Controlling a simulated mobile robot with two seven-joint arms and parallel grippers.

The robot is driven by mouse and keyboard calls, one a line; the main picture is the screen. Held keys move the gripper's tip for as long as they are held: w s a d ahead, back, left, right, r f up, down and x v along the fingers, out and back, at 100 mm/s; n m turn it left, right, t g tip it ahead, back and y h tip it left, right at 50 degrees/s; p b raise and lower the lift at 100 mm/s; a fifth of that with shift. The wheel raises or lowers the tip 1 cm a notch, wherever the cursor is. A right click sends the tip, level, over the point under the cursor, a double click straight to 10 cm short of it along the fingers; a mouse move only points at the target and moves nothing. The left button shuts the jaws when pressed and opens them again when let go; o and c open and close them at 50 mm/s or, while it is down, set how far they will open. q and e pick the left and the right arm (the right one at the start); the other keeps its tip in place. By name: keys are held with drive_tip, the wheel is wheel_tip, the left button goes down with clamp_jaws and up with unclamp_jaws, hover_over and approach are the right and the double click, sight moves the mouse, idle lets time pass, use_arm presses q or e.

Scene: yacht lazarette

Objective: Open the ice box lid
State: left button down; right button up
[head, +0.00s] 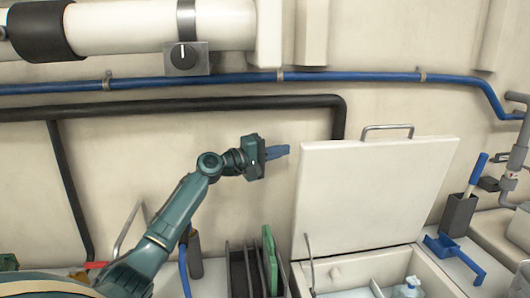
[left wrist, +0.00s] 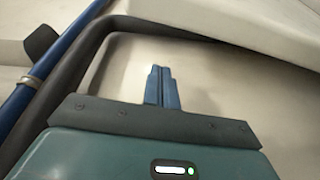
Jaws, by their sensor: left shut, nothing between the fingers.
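The white ice box lid (head: 372,190) stands upright, tilted back toward the wall, with a metal handle (head: 387,127) along its top edge. Below it the ice box (head: 437,272) is open, and part of its inside shows at the bottom of the head view. My left gripper (head: 278,152) is just left of the lid's upper left corner in the head view, apart from the handle. Its blue fingers are together and empty, as the left wrist view (left wrist: 162,86) also shows. My right gripper is not in view.
A dark rack with a green board (head: 270,260) stands left of the box. Black (head: 200,104) and blue pipes (head: 230,79) run along the wall.

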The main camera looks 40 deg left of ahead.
use_arm(q)
drive_tip(key=d, duration=0.1)
drive_tip(key=s+d+p, duration=0.1)
drive_tip(key=d, duration=0.1)
drive_tip(key=shift+s+d+f+p, duration=0.15)
drive_tip(key=shift+d+f+p, duration=0.1)
drive_tip(key=shift+p, duration=0.05)
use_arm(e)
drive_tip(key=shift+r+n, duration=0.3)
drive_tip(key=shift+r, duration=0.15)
